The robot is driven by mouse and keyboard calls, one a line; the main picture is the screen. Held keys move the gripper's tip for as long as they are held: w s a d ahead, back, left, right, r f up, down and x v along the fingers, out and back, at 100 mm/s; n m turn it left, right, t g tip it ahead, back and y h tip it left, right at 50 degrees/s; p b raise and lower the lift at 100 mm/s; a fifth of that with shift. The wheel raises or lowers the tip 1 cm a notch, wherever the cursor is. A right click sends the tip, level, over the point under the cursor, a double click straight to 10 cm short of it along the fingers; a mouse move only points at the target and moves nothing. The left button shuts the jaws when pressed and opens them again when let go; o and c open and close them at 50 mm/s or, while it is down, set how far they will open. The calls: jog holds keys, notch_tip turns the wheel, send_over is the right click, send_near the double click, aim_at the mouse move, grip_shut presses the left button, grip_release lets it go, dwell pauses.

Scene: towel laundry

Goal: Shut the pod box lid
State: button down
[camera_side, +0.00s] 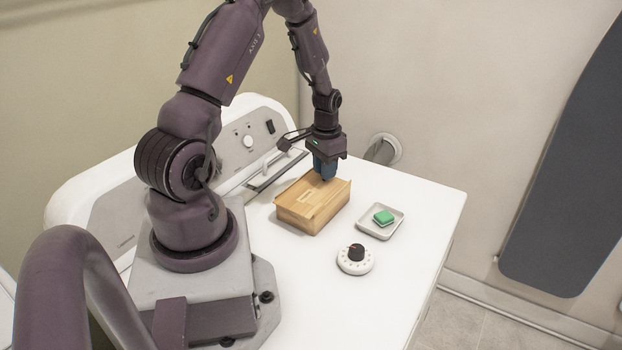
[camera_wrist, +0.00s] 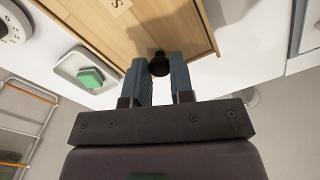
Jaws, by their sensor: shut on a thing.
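The pod box (camera_side: 302,219) is a pale wooden box on the white top, left of the small dish. Its flat wooden lid (camera_side: 308,197) covers the top as far as I can see; a small gap at its ends is too small to tell. A round black knob (camera_wrist: 160,66) stands near the lid's edge. My gripper (camera_side: 324,179) points down at the far right end of the box. In the wrist view its blue-grey fingers (camera_wrist: 161,75) are shut on the knob, one on each side.
A white dish (camera_side: 394,229) with a green block (camera_side: 383,217) stands right of the box. A white dial with a black knob (camera_side: 356,252) is in front of it. The machine's control panel (camera_side: 232,140) rises behind.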

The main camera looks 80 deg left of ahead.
jog(key=shift+w+a, duration=0.6)
jog(key=shift+w, duration=0.1)
jog(key=c, duration=1)
grip_release()
jog(key=shift+r, duration=0.1)
notch_tip(320, 180, up, 13)
jog(key=shift+f, duration=0.1)
